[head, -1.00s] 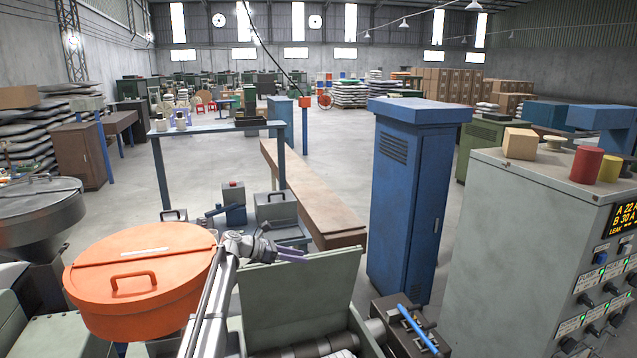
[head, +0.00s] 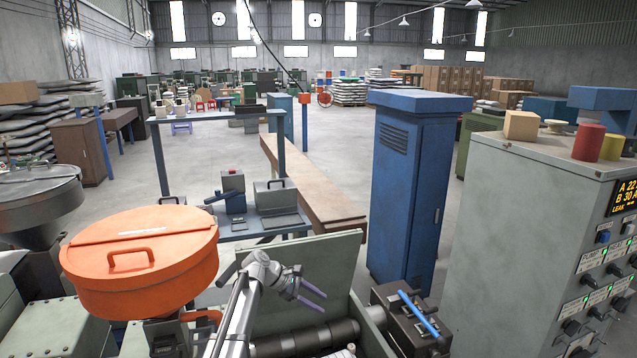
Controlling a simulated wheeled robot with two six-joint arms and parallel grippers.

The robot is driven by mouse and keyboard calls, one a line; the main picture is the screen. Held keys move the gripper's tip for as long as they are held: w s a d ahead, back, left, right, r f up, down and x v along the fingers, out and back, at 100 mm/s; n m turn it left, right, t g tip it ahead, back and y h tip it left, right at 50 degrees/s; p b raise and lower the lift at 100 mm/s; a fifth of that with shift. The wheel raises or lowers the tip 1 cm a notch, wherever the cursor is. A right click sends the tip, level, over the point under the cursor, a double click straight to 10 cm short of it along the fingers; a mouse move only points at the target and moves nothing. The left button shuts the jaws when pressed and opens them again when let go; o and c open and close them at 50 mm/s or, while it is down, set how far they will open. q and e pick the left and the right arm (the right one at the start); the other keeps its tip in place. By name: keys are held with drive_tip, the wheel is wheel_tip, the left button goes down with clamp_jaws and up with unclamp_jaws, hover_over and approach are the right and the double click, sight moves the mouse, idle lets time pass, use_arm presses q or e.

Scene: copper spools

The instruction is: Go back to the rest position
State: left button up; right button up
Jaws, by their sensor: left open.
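My left gripper (head: 313,295) comes in from the bottom of the head view on a silver arm. Its two slim purple-grey fingers stand apart, with nothing visible between them. It is in front of the raised grey-green panel (head: 300,268) of the machine below, to the right of the orange round lid (head: 141,262). My right gripper is not in the head view. No copper spool can be made out for certain.
A tall blue cabinet (head: 412,190) and a grey control cabinet (head: 540,225) stand on the right. Dark rollers (head: 315,336) lie below the gripper. A long brown bench (head: 312,190) and a blue-grey table (head: 250,226) are beyond. Open floor (head: 345,135) lies further back.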

use_arm(q)
drive_tip(key=s+f+m+g+y+b, duration=0.1)
drive_tip(key=s+f+m+y+b, duration=0.3)
drive_tip(key=s+f, duration=0.55)
drive_tip(key=s+f+m+g+y+b, duration=0.15)
drive_tip(key=s+f+m+b, duration=0.45)
drive_tip(key=s, duration=0.6)
drive_tip(key=s+a+f+m+y+b, duration=0.2)
drive_tip(key=s+f+m+b, duration=0.1)
drive_tip(key=s, duration=0.4)
drive_tip(key=s+a+f+m+t+y+b, duration=0.1)
drive_tip(key=s+a+f+m+y+b, duration=0.2)
drive_tip(key=s+f+m, duration=0.2)
drive_tip(key=shift+s+a+f+m+y, duration=0.35)
drive_tip(key=shift+s+f, duration=0.35)
drive_tip(key=shift+s, duration=0.25)
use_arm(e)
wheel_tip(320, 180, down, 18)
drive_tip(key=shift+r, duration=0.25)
